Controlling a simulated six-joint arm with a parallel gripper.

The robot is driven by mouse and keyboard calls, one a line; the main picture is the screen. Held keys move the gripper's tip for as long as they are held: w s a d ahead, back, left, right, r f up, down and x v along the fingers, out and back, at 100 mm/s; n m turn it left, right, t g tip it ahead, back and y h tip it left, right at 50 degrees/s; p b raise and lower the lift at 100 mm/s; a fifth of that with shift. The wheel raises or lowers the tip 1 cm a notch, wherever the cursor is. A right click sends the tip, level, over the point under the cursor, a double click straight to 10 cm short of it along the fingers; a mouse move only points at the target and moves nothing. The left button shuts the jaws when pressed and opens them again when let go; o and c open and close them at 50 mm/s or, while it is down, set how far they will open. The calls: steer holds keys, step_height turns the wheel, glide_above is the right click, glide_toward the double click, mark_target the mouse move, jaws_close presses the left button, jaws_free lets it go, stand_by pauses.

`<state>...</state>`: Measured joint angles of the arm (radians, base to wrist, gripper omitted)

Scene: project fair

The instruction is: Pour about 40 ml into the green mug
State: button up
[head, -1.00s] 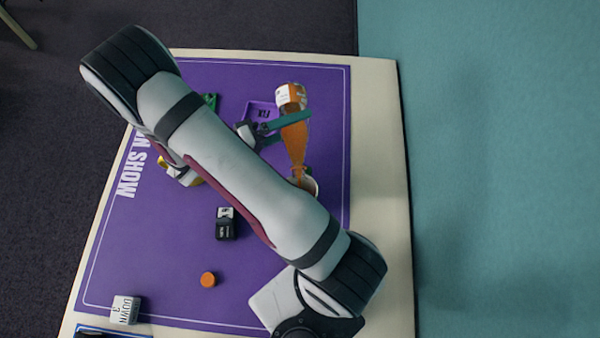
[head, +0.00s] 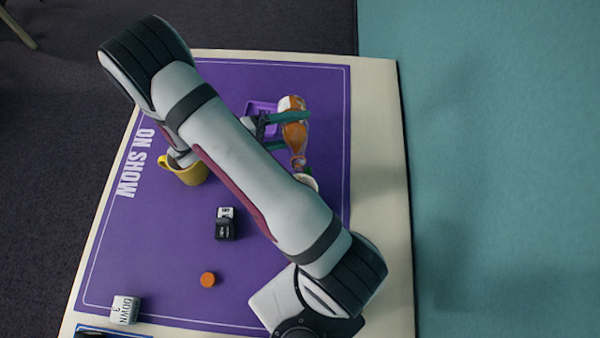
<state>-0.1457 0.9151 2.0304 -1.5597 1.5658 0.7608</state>
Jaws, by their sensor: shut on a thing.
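My gripper (head: 288,131), with teal fingers, is shut on a bottle of orange-brown liquid (head: 295,137) with a pale label. The bottle is tilted, its narrow neck pointing toward the bottom of the picture. The neck end is at or above a pale-rimmed cup (head: 311,183), mostly hidden under my arm. I cannot tell that cup's outer colour, nor whether liquid is flowing. No mug that is clearly green shows now. A yellow mug (head: 190,172) stands left of my arm, partly covered by it.
A purple tray (head: 255,106) lies beside the gripper. A black-and-white block (head: 225,225), an orange cap (head: 208,280) and a white block marked DOWN (head: 125,309) are on the purple mat (head: 160,250). The mat's lower left is mostly clear.

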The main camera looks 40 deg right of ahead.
steer(key=shift+w+f, duration=0.1)
steer(key=shift+f, duration=0.2)
steer(key=shift+n, duration=0.4)
stand_by(1.0)
